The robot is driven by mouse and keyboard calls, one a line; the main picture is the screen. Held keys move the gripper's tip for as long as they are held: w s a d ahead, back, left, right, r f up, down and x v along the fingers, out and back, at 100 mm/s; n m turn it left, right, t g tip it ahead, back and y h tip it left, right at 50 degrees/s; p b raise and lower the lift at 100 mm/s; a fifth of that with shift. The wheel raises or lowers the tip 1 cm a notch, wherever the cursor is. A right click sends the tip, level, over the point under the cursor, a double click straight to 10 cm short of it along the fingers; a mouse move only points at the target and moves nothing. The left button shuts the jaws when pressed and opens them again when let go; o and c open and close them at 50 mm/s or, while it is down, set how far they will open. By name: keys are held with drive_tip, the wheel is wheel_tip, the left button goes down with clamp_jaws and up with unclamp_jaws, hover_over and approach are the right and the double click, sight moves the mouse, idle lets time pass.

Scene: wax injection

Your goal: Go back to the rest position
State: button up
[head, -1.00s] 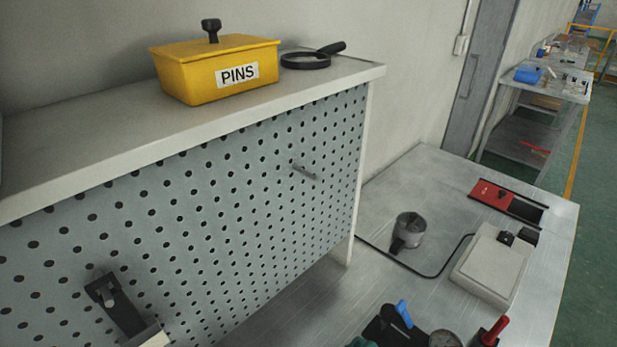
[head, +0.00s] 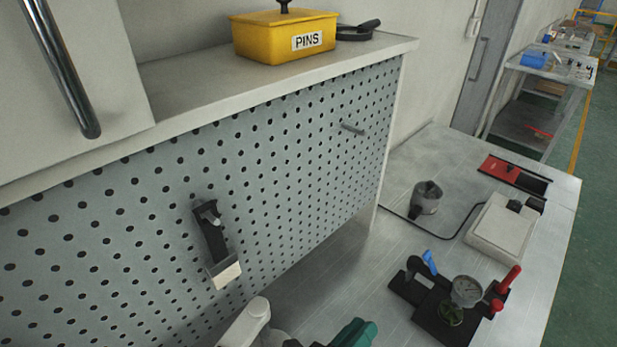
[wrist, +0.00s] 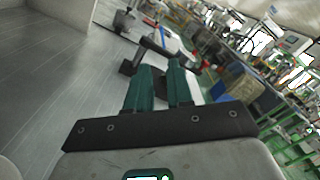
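My gripper (wrist: 160,68) shows in the wrist view with two green fingers. There is a narrow gap between them and nothing is held in it. In the head view a green part of my gripper (head: 357,334) shows at the bottom edge, above the metal bench (head: 350,290). Part of my pale arm is beside it; the fingertips are cut off there.
A black press with a gauge (head: 440,317) stands right of my gripper. Behind are a metal cup (head: 426,197), a white box (head: 495,232) and a red-black tray (head: 513,175). A pegboard (head: 290,150) rises at left, with a yellow PINS box (head: 270,42) on its shelf.

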drive_tip(key=w+a+r+n+t+y, duration=0.2)
drive_tip(key=w+r+n+t+y, duration=0.25)
drive_tip(key=r+n+y, duration=0.6)
drive_tip(key=w+a+r+n+t+y, duration=0.25)
drive_tip(key=n+t+y, duration=0.4)
drive_tip(key=n, duration=0.85)
drive_tip(key=s+d+f+n+g, duration=0.4)
drive_tip(key=d+f+n+g, duration=0.2)
drive_tip(key=d+f+g, duration=0.15)
drive_tip(key=s+d+f+n+g, duration=0.4)
drive_tip(key=d+f+n+g, duration=0.15)
drive_tip(key=f+g, duration=0.2)
drive_tip(key=s+d+f+g+h, duration=0.3)
drive_tip(key=s+d+g+h, duration=0.15)
drive_tip(key=s+d, duration=0.45)
drive_tip(key=s+f+g, duration=0.1)
drive_tip(key=s+f, duration=0.1)
drive_tip(key=s, duration=0.1)
drive_tip(key=s+d+f+g, duration=0.1)
drive_tip(key=s+f, duration=0.1)
drive_tip(key=s, duration=0.1)
drive_tip(key=s+f+m+g, duration=0.1)
drive_tip(key=s+f, duration=0.1)
drive_tip(key=s, duration=0.1)
drive_tip(key=shift+s+d+f+g, duration=0.1)
drive_tip(key=shift+s+d+g, duration=0.15)
drive_tip(key=shift+s, duration=0.15)
